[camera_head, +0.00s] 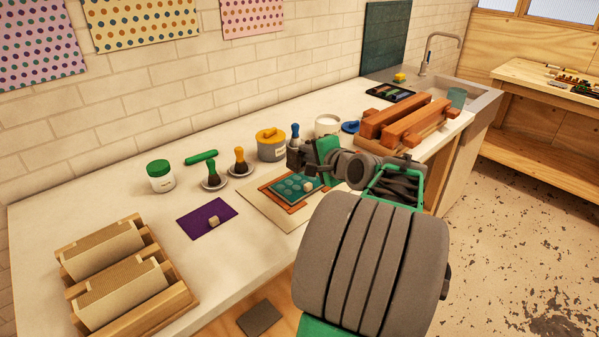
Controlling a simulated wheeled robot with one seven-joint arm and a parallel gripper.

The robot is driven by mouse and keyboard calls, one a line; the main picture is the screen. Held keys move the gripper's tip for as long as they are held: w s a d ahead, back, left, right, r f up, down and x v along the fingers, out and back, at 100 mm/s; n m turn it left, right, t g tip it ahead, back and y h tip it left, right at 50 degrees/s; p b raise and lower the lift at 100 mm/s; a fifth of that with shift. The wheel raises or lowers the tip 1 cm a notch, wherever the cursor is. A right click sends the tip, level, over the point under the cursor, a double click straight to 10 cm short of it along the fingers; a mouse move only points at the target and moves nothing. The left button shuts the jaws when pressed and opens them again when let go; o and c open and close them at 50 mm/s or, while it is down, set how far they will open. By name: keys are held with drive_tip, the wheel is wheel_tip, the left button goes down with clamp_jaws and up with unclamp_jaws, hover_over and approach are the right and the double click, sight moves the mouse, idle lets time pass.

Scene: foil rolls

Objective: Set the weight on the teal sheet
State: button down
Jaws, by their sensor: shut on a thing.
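The teal sheet (287,184) has lighter round spots and lies on an orange-brown piece over a larger beige sheet, in the middle of the bench. The weight, a small beige block (308,187), shows over the sheet's right part. My gripper (309,179) is just above it, shut on the block. My arm comes in from the lower right and hides part of the grip. I cannot tell whether the block touches the sheet.
A wooden rack (127,275) is at front left, wooden beams (405,117) at right.

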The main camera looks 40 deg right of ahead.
hover_over(302, 188)
drive_tip(key=f, duration=0.5)
drive_tip(key=shift+w, duration=0.3)
drive_tip(key=shift+w+d+f, duration=0.1)
drive_tip(key=shift+f, duration=1.55)
drive_tip(key=shift+f, duration=0.1)
drive_tip(key=c, duration=1.8)
unclamp_jaws()
drive_tip(key=shift+f, duration=0.2)
drive_tip(key=o, duration=0.4)
drive_tip(key=shift+r, duration=0.15)
drive_tip(key=shift+s, duration=0.4)
drive_tip(key=v, duration=1.1)
drive_tip(key=shift+s+b, duration=0.15)
drive_tip(key=shift+b, duration=0.15)
